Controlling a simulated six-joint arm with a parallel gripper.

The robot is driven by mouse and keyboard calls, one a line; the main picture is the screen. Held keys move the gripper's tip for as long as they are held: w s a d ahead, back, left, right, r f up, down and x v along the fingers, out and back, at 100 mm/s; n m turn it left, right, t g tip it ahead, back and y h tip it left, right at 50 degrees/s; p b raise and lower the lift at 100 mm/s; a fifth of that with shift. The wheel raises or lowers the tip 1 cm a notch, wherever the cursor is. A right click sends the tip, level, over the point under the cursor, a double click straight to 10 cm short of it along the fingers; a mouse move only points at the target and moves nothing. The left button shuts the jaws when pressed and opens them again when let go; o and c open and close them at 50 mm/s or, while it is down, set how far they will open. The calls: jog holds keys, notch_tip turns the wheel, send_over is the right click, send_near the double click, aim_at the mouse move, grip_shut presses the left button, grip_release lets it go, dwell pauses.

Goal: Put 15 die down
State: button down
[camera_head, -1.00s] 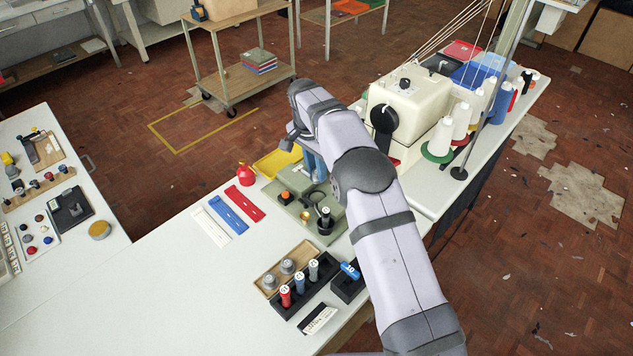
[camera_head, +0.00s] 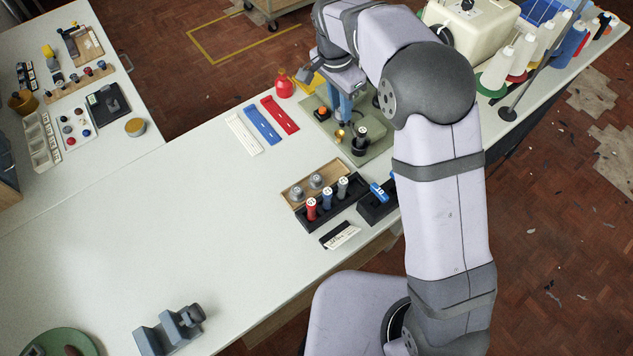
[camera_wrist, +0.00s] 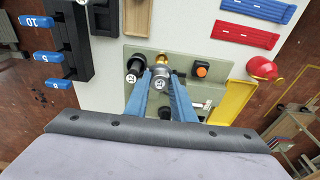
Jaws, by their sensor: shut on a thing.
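My gripper (camera_wrist: 162,78) has two blue fingers closed on a small grey die (camera_wrist: 158,84) with a white numbered face, too small to read for certain. In the head view my gripper (camera_head: 344,122) points down over the grey-green base plate (camera_head: 379,147), close behind a gold part (camera_head: 340,135). In the wrist view the gold part (camera_wrist: 160,60) shows just beyond the die. A black post with a white numbered top (camera_wrist: 132,72) stands left of the fingers. The fingers partly hide the die. I cannot tell whether it touches anything below.
An orange knob (camera_head: 322,113) stands on the plate. A wooden tray (camera_head: 293,204) with two grey dies and a black rack (camera_head: 325,214) of coloured handles are in front. Red, blue and white strips (camera_head: 263,125) lie left.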

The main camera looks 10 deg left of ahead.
jog(key=s+b, duration=0.1)
jog(key=s, duration=0.8)
jog(key=shift+f+p, duration=0.95)
jog(key=shift+f, duration=4.55)
jog(key=shift+f, duration=0.1)
jog(key=c, duration=1.5)
grip_release()
jog(key=r, duration=0.4)
jog(key=s+a+r+b, duration=0.1)
jog(key=r, duration=0.7)
jog(key=shift+s+a+b, duration=0.15)
jog(key=shift+b, duration=0.15)
